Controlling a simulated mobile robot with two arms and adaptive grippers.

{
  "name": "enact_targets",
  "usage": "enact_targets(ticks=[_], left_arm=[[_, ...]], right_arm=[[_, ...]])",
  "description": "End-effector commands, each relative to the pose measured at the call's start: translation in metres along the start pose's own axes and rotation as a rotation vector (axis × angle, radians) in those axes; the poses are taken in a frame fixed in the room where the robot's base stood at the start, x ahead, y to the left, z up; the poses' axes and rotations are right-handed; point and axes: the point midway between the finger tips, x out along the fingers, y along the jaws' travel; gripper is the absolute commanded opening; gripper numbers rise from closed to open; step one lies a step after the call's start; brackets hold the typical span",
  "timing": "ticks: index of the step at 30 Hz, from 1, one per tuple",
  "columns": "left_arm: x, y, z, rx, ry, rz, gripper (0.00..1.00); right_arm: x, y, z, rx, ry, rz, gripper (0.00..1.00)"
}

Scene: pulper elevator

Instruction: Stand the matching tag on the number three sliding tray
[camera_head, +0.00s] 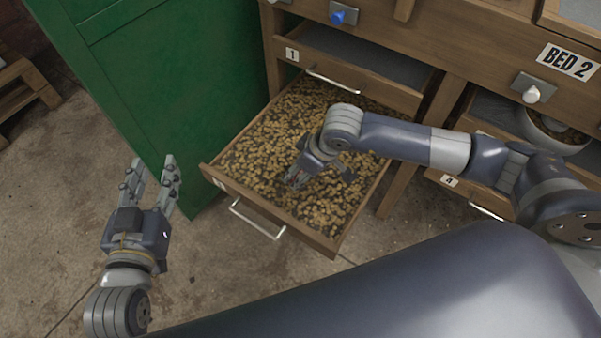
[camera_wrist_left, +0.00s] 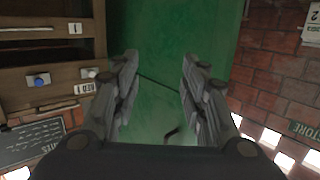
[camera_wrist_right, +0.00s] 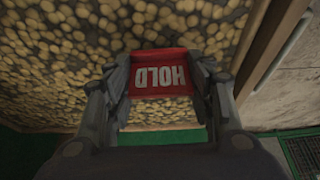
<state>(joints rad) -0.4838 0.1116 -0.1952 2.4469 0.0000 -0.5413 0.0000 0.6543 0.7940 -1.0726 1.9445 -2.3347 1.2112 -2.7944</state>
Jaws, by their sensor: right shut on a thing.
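The pulled-out wooden sliding tray (camera_head: 283,235) holds a layer of pale beans (camera_head: 265,150). The label on its front is too small to read. My right gripper (camera_head: 298,178) is low over the beans inside this tray. In the right wrist view it is shut on a red tag (camera_wrist_right: 160,72) with white "HOLD" lettering, upside down in that view, with beans behind it. I cannot tell whether the tag touches the beans. The tag is hardly visible in the head view. My left gripper (camera_head: 153,165) is open and empty, left of the tray.
A green cabinet (camera_head: 150,90) stands left of the tray. Trays labelled 1 (camera_head: 292,54) and 4 (camera_head: 449,181) belong to the wooden unit marked BED 2 (camera_head: 569,62). A bowl (camera_head: 556,140) is at right. The concrete floor (camera_head: 225,265) in front is clear.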

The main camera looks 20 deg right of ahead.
Motion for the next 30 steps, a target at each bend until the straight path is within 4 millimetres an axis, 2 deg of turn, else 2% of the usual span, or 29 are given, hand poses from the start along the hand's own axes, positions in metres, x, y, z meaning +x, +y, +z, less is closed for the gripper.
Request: enact_targets(ticks=[1, 6, 14, 27, 28, 30], left_arm=[[0.001, 0.001, -0.005, -0.001, 0.036, 0.003, 0.40], [0.002, 0.003, -0.020, -0.002, 0.103, 0.006, 0.40], [0.002, 0.003, -0.021, -0.002, 0.107, 0.007, 0.40], [0.001, 0.005, -0.034, -0.003, 0.172, 0.010, 0.40], [0.001, 0.005, -0.035, -0.003, 0.176, 0.011, 0.40], [0.001, 0.005, -0.036, -0.003, 0.179, 0.011, 0.40]], right_arm=[[0.007, -0.001, 0.003, 0.001, -0.001, -0.002, 0.35], [0.014, 0.000, 0.006, -0.001, 0.001, 0.000, 0.35], [0.014, 0.000, 0.006, -0.001, 0.001, 0.000, 0.35], [0.016, 0.000, 0.007, -0.001, 0.001, 0.000, 0.35], [0.016, 0.000, 0.007, -0.001, 0.001, 0.000, 0.54], [0.016, 0.000, 0.007, -0.001, 0.001, 0.000, 0.69]])
